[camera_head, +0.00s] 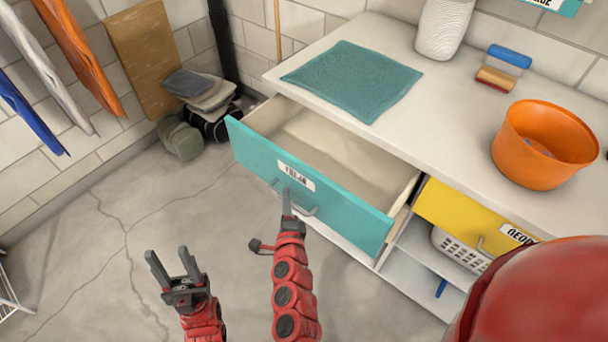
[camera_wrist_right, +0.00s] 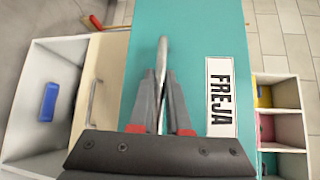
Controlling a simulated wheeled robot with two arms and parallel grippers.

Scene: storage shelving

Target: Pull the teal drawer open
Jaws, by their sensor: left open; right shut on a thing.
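The teal drawer (camera_head: 345,207) stands pulled out from the white counter in the head view, its pale inside showing and looking empty. Its front carries a label and a metal handle (camera_head: 298,209). My right gripper (camera_head: 288,204) is at the handle and shut on it. In the right wrist view the teal front (camera_wrist_right: 190,30) fills the middle, with the FREJA label beside the fingers (camera_wrist_right: 162,110), which close around the handle (camera_wrist_right: 162,58). My left gripper (camera_head: 173,268) is open and empty, left of the drawer and above the floor.
A yellow drawer (camera_head: 450,207) is closed to the right, with a white basket (camera_head: 458,247) below. A teal cloth (camera_head: 352,78), an orange bowl (camera_head: 543,145) and a white vase (camera_head: 443,28) stand on the counter.

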